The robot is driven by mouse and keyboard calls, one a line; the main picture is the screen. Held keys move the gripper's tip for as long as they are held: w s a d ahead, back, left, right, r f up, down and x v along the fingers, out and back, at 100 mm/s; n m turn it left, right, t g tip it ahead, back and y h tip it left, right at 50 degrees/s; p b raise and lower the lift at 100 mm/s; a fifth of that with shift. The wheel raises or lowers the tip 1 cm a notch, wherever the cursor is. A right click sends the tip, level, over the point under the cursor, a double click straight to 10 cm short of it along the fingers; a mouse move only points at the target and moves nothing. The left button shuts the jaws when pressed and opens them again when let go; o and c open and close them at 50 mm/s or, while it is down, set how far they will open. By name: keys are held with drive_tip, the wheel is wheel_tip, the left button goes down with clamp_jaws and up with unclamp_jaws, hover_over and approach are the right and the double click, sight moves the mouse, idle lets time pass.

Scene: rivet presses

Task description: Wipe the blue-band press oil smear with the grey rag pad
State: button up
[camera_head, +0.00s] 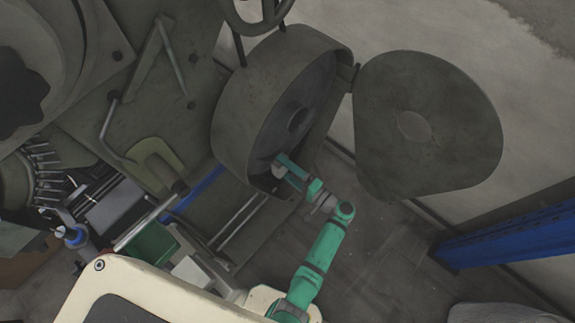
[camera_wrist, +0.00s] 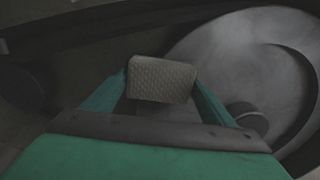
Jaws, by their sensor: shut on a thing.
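My gripper (camera_wrist: 161,84) is shut on the grey rag pad (camera_wrist: 160,72), a textured block held between the two green fingers in the wrist view. In the head view my gripper (camera_head: 279,168) reaches into the lower part of the press's open round housing (camera_head: 240,110). The pad is too small to make out there. A blue band (camera_head: 192,194) runs along the press's base, left of my gripper. A pale round disc (camera_wrist: 235,50) lies beyond and right of the pad in the wrist view. I cannot make out the oil smear or whether the pad touches a surface.
The round cover (camera_head: 430,125) hangs open right of the housing. A handwheel (camera_head: 255,15) stands above it. Several tools (camera_head: 45,175) and a green box (camera_head: 150,245) lie at lower left. A blue beam (camera_head: 510,238) stands at right. Floor shows between beam and my arm.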

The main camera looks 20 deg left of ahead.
sight(291, 148)
drive_tip(key=shift+w, duration=0.1)
drive_tip(key=shift+w+d, duration=0.45)
drive_tip(key=shift+w, duration=0.75)
drive_tip(key=shift+w+d, duration=0.5)
drive_tip(key=shift+w, duration=0.75)
drive_tip(key=shift+w+d, duration=0.45)
drive_tip(key=shift+w, duration=0.75)
drive_tip(key=shift+s+a, duration=0.5)
drive_tip(key=shift+s, duration=0.75)
drive_tip(key=shift+s+a, duration=0.45)
drive_tip(key=shift+s, duration=0.8)
drive_tip(key=shift+s+a, duration=0.5)
drive_tip(key=shift+s, duration=0.75)
drive_tip(key=shift+d, duration=0.1)
drive_tip(key=v, duration=0.6)
drive_tip(key=shift+w+d, duration=0.1)
drive_tip(key=shift+d, duration=0.05)
drive_tip(key=shift+v, duration=1.4)
